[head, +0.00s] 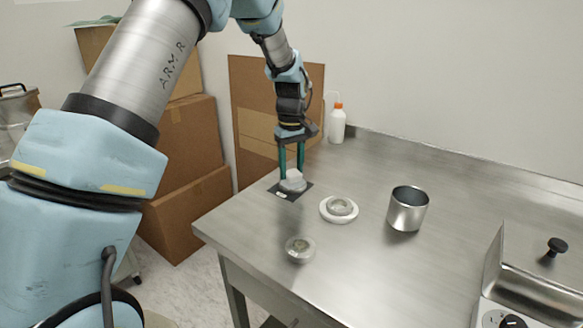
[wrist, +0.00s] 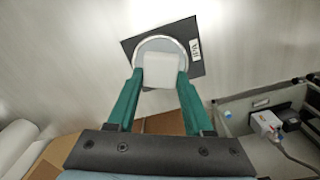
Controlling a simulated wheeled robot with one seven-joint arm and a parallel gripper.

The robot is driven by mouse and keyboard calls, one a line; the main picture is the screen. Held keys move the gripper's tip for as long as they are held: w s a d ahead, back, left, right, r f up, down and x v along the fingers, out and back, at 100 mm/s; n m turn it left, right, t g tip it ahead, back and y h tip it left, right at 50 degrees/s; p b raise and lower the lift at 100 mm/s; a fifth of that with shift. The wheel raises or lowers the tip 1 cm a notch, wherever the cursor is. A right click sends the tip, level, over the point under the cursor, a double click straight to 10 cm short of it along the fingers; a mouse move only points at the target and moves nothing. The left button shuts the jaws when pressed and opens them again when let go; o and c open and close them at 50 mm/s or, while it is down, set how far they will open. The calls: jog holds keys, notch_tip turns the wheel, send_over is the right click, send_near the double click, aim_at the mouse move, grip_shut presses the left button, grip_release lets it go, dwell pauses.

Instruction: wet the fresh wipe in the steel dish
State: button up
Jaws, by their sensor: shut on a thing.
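My gripper (head: 292,172) is over the table's far left corner, fingers pointing down. Its green fingers are shut on a white wipe (wrist: 160,70), a folded, block-like pad. The wipe (head: 293,174) is at a round pale dish (wrist: 137,62) on a dark square mat (wrist: 195,66); I cannot tell whether it touches the dish. Two small round dishes stand nearer: one (head: 340,207) in a white ring and one (head: 300,249) near the front edge. Both look greyish inside; I cannot tell which is the steel dish.
An open steel cup (head: 408,210) stands to the right on the steel table (head: 460,200). A white bottle (head: 337,125) with an orange cap is at the back. A lidded metal unit (head: 540,265) fills the right front. Cardboard boxes (head: 185,135) stand left of the table.

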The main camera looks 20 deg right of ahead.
aim_at(291, 171)
jog(key=shift+f, duration=0.55)
dwell(1.1)
jog(key=shift+r+p, duration=2.4)
jog(key=shift+r, duration=1.15)
